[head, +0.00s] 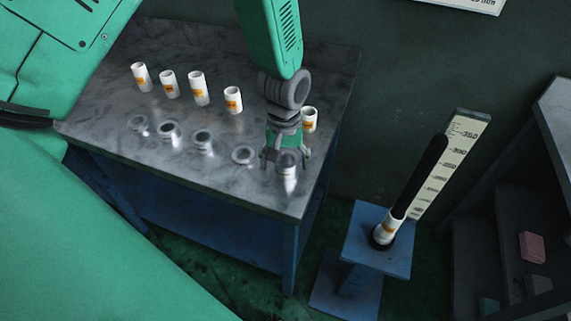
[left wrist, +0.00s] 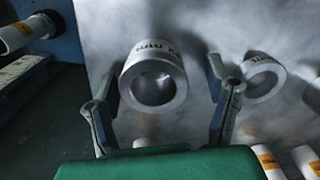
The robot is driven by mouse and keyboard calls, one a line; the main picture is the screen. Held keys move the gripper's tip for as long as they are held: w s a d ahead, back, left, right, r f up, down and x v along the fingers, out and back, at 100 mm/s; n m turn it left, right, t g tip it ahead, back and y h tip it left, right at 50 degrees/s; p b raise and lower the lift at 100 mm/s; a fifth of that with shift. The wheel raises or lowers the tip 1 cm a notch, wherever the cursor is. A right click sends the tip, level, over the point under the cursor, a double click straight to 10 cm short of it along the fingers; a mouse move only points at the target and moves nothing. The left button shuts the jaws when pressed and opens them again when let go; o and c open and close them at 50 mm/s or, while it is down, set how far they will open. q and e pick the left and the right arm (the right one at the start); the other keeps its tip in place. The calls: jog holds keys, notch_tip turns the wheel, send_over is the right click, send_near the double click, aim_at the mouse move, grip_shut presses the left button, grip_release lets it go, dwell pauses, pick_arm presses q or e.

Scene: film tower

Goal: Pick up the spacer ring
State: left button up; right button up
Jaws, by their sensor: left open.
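Several grey, hollow spacer rings stand in a front row on the marble-topped table (head: 225,125). The rightmost spacer ring (head: 287,172) is directly below my left gripper (head: 286,157), which points down at it. In the left wrist view this ring (left wrist: 130,77) lies between the open fingers of the gripper (left wrist: 160,75), with gaps on both sides. Another spacer ring (left wrist: 264,79) is just outside the right finger. The head view shows further rings to the left, such as one ring (head: 243,155) near the gripper. My right gripper is out of view.
Several white tubes with orange bands, such as one tube (head: 198,88), stand in a row behind the rings. One tube (head: 310,119) is close behind my gripper. Right of the table, a blue stand (head: 385,262) has a dark post (head: 423,172) and a numbered scale (head: 441,160).

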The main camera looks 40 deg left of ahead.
pick_arm(q)
jog(key=shift+f, duration=0.3)
jog(key=shift+d+r, duration=0.1)
jog(key=shift+d, duration=0.3)
jog(key=c, duration=0.3)
jog(key=shift+d+r, duration=0.1)
jog(key=shift+d, duration=0.05)
jog(key=c, duration=1.1)
jog(key=shift+a, duration=0.25)
jog(key=shift+a+r, duration=0.1)
jog(key=shift+r, duration=0.15)
jog(key=r, duration=0.4)
jog(key=r+p, duration=0.1)
jog(key=r, duration=0.4)
jog(key=shift+d+r, duration=0.2)
jog(key=shift+r, duration=0.05)
